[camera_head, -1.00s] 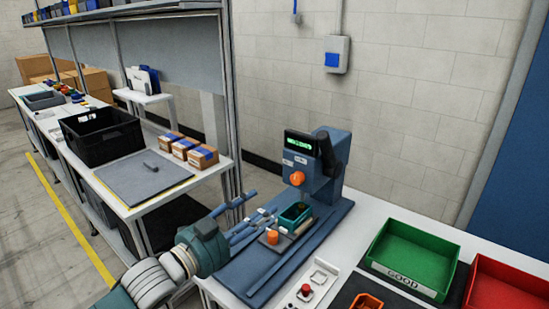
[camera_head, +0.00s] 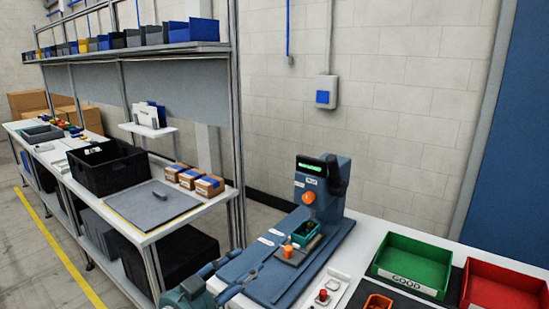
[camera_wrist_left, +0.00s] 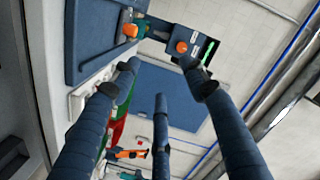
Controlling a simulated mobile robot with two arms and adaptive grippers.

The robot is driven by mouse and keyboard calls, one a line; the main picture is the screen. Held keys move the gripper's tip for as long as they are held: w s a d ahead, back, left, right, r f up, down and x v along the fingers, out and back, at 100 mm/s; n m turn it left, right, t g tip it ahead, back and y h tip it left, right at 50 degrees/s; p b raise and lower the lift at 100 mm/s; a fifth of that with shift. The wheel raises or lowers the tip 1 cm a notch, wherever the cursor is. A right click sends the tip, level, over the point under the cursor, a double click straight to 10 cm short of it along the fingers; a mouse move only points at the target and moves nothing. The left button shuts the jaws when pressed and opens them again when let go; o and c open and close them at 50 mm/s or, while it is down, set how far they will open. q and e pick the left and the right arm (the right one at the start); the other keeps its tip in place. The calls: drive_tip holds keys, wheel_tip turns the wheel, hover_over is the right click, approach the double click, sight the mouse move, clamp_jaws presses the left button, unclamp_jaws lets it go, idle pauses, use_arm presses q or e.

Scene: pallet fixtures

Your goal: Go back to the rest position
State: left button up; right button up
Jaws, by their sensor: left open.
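My left gripper (camera_head: 228,277) is at the bottom of the head view, in front of the blue press fixture (camera_head: 322,190) and over the near left edge of its blue base plate. Its fingers are spread and hold nothing. In the left wrist view the blue fingers (camera_wrist_left: 160,95) stand apart, with the fixture and its orange knob (camera_wrist_left: 181,47) beyond them. A green part (camera_head: 305,233) sits in the fixture, apart from the gripper. My right gripper does not show in either view.
A green bin (camera_head: 412,262) marked GOOD and a red bin (camera_head: 505,287) stand on the right of the white table. An orange tray (camera_head: 377,304) and a red button (camera_head: 323,294) are near the front. A bench with a black crate (camera_head: 108,171) and small boxes stands at left, beside an upright frame.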

use_arm(q)
drive_tip(key=s+a+f+n+g+y, duration=0.2)
drive_tip(key=s+a+f+n+y, duration=0.15)
drive_tip(key=s+f, duration=0.45)
drive_tip(key=s+a+f+n+g+y, duration=0.25)
drive_tip(key=s+f+n, duration=0.3)
drive_tip(key=f, duration=0.55)
drive_tip(key=s+a+f+n+g+y, duration=0.2)
drive_tip(key=s+a+f+g, duration=0.15)
drive_tip(key=s, duration=0.55)
drive_tip(key=s+a+f+n+g+y, duration=0.1)
drive_tip(key=s+a+f+n+g, duration=0.2)
drive_tip(key=s, duration=0.7)
wheel_tip(320, 180, down, 28)
drive_tip(key=s+m, duration=0.1)
drive_tip(key=s, duration=0.2)
drive_tip(key=s+a+f+g, duration=0.2)
drive_tip(key=s+a+f, duration=0.1)
drive_tip(key=s+f, duration=1.2)
drive_tip(key=shift+s+a+f+m, duration=0.2)
drive_tip(key=shift+s+f+m, duration=0.1)
drive_tip(key=shift+s, duration=0.5)
